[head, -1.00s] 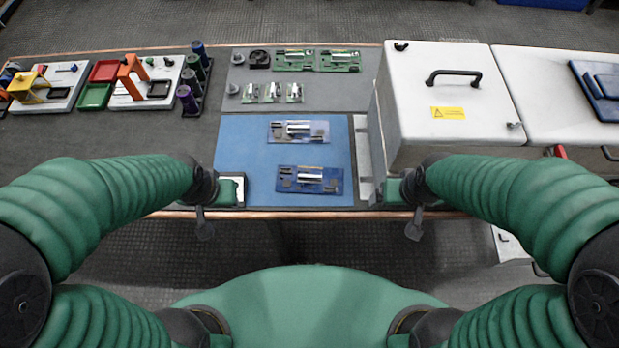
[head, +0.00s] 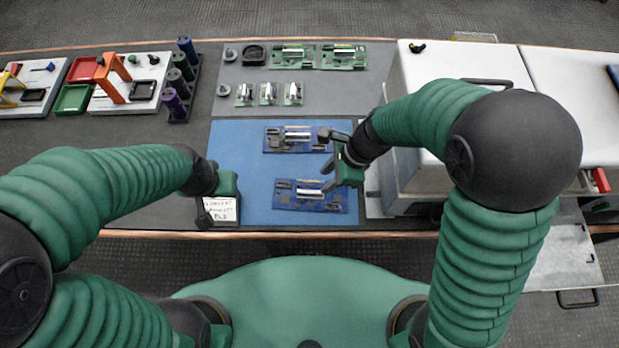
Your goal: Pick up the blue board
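Two blue boards with silver cylindrical parts lie flat on the blue mat (head: 228,150). The far blue board (head: 273,146) is lighter and its right end is close to my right gripper. The near blue board (head: 310,205) lies closer to me, with the gripper's lower finger over or close to its upper right part. My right gripper (head: 326,160) is open and empty, its fingers spread between the two boards' right ends. I cannot tell its exact height. My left gripper (head: 205,212) is at the mat's lower left, by a white label card (head: 222,211); its finger opening is unclear.
Several green boards (head: 345,57) lie on the grey area behind the mat. Purple and green cylinders (head: 174,103) stand in a rack on the left. A white case (head: 440,70) stands to the right, partly hidden by my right arm.

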